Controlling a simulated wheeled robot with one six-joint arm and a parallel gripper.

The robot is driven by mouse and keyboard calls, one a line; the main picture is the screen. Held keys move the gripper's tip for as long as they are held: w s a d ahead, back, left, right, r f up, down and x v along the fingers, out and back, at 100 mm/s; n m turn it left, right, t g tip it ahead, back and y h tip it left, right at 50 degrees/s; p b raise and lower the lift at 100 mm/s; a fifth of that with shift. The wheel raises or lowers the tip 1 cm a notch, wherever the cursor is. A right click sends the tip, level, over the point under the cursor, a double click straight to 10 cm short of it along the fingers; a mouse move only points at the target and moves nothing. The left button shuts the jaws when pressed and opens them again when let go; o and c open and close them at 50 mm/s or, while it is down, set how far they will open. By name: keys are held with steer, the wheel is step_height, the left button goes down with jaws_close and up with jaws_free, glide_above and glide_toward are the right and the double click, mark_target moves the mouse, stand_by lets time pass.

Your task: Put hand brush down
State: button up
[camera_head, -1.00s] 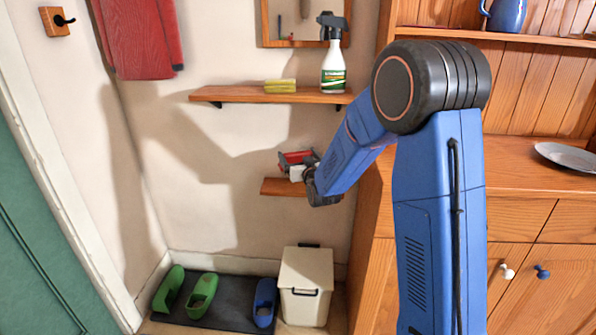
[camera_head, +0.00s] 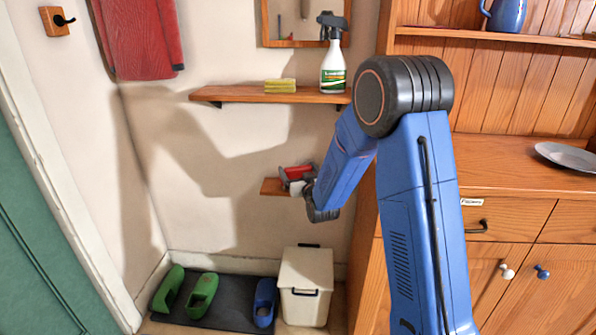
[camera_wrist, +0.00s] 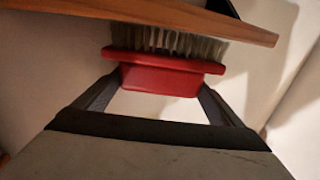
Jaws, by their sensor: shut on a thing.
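The hand brush has a red body and grey bristles. In the wrist view, the hand brush (camera_wrist: 165,75) sits between the two fingers of my gripper (camera_wrist: 160,92), which is shut on it. Its bristles face the wooden edge of the small lower shelf (camera_wrist: 215,22); whether they touch it I cannot tell. In the head view, the red brush (camera_head: 296,173) is at the right part of the small lower shelf (camera_head: 270,187). My gripper (camera_head: 303,184) is there too, partly hidden by my wrist.
Above is a longer shelf (camera_head: 235,94) with a yellow sponge (camera_head: 280,86) and a spray bottle (camera_head: 333,60). A white bin (camera_head: 305,285) stands below, beside a dark mat (camera_head: 226,310) with green and blue clogs. A wooden cabinet (camera_head: 520,215) is at the right.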

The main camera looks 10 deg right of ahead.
steer(key=o, duration=1)
steer(key=shift+f, duration=0.1)
steer(key=shift+r, duration=0.2)
steer(key=s, duration=0.8)
steer(key=s+d, duration=0.1)
steer(key=s, duration=0.3)
